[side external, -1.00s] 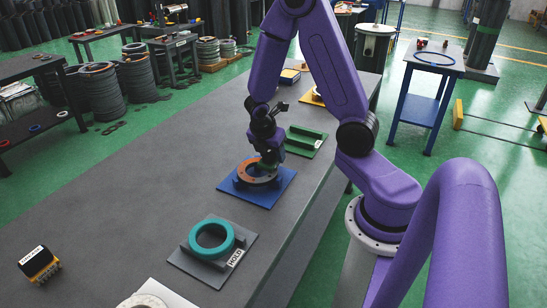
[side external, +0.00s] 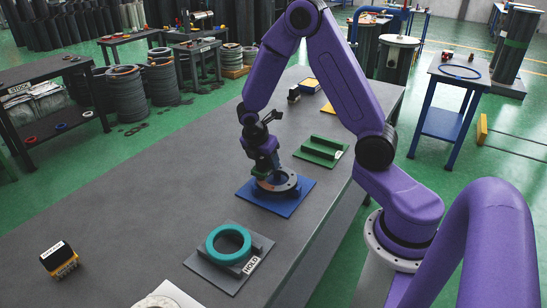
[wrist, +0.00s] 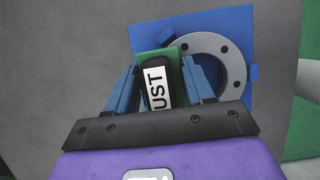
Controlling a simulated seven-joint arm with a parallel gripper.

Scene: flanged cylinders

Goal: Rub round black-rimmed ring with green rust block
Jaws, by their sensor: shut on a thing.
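The round ring (side external: 290,187) lies flat on a blue plate (side external: 251,197), grey on top with dark bolt holes. It also shows in the wrist view (wrist: 232,62), partly covered by the block and the jaws. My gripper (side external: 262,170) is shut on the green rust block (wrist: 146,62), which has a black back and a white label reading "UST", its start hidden. The block is at the ring's left side in both views. I cannot tell whether it touches the ring.
A teal ring (side external: 215,236) sits on a grey holder marked HOLD in front. A green slotted tray (side external: 318,151) stands behind the blue plate. A black brush with yellow bristles (side external: 60,262) is at the far left. The table between is clear.

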